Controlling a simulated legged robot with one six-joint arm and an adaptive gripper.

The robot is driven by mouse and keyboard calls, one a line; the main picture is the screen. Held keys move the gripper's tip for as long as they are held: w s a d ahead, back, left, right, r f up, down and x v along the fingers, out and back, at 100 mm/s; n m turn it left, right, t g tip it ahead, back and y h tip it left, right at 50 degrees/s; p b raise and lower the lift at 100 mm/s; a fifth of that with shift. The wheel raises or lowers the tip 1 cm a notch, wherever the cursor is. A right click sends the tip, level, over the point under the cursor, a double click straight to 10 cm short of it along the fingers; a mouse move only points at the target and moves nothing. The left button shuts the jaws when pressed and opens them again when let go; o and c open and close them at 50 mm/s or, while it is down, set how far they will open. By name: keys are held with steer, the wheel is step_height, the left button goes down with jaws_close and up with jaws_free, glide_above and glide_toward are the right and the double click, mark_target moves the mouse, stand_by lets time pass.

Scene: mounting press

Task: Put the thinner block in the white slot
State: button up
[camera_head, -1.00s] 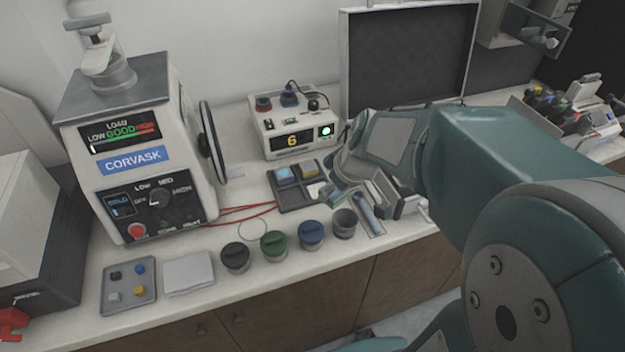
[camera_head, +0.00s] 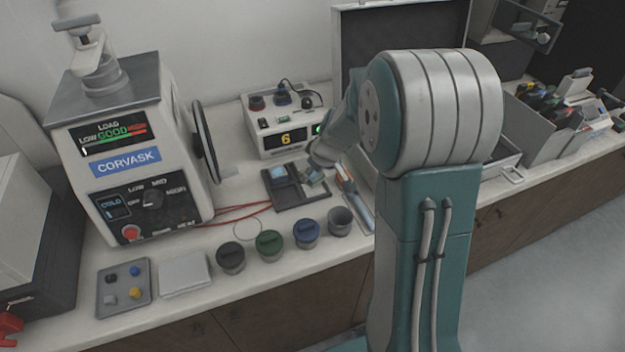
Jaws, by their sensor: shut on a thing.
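A dark tray with compartments (camera_head: 290,205) lies on the bench in front of the small white meter box. A light-blue block (camera_head: 278,171) sits in its back left compartment. My gripper (camera_head: 316,172) is over the tray's right side, pointing down and left, and is shut on a small grey-green block (camera_head: 314,179). The held block is small in view, so I cannot tell its thickness or whether it touches the tray.
Several dark cups (camera_head: 269,244) stand in a row in front of the tray. The Corvask press (camera_head: 130,160) is at left, with red wires (camera_head: 240,212) beside it. The meter box (camera_head: 284,125) is close behind the tray.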

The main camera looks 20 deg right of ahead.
mark_target(313, 181)
steer(key=shift+w+f, duration=0.45)
steer(key=shift+f, duration=0.05)
steer(key=shift+s+f, duration=0.1)
steer(key=shift+f, duration=1.3)
steer(key=shift+f, duration=0.1)
steer(key=o, duration=1.3)
steer(key=shift+o, duration=0.2)
